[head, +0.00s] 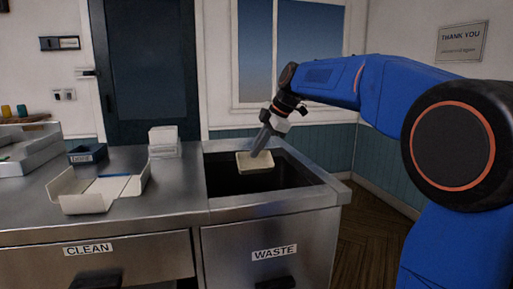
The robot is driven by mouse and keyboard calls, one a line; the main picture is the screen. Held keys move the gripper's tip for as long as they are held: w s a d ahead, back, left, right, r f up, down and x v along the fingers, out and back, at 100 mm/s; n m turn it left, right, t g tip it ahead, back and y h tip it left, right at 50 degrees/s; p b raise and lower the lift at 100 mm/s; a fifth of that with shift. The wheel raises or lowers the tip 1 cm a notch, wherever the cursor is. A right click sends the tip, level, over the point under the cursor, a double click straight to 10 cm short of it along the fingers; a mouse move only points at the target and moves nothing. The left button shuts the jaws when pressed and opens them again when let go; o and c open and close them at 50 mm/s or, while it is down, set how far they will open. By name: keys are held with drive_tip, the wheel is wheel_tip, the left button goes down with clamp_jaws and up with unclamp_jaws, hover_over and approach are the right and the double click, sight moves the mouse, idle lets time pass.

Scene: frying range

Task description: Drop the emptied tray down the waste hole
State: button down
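A small cream tray (256,165) hangs tilted at my gripper's fingertips, over the waste hole. My gripper (262,148) points down and to the left and appears shut on the tray's edge. The tray looks empty on the side that shows. The waste hole (222,183) is a dark rectangular opening in the steel counter, above the front labelled WASTE (274,253). The tray is near the opening's back part. Its exact height above the rim is hard to tell. The inside of the hole is dark.
Left of the hole stand a stack of white trays (164,142), an open cream box (84,203) and a small dark blue bin (88,154). A larger pale tray (28,150) is at far left. A drawer labelled CLEAN (150,259) is below. The counter's right end is bare.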

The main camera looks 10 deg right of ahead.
drive_tip(key=c, duration=2)
unclamp_jaws()
drive_tip(key=v, duration=1.7)
drive_tip(key=shift+s+d+r, duration=0.1)
drive_tip(key=shift+r, duration=0.1)
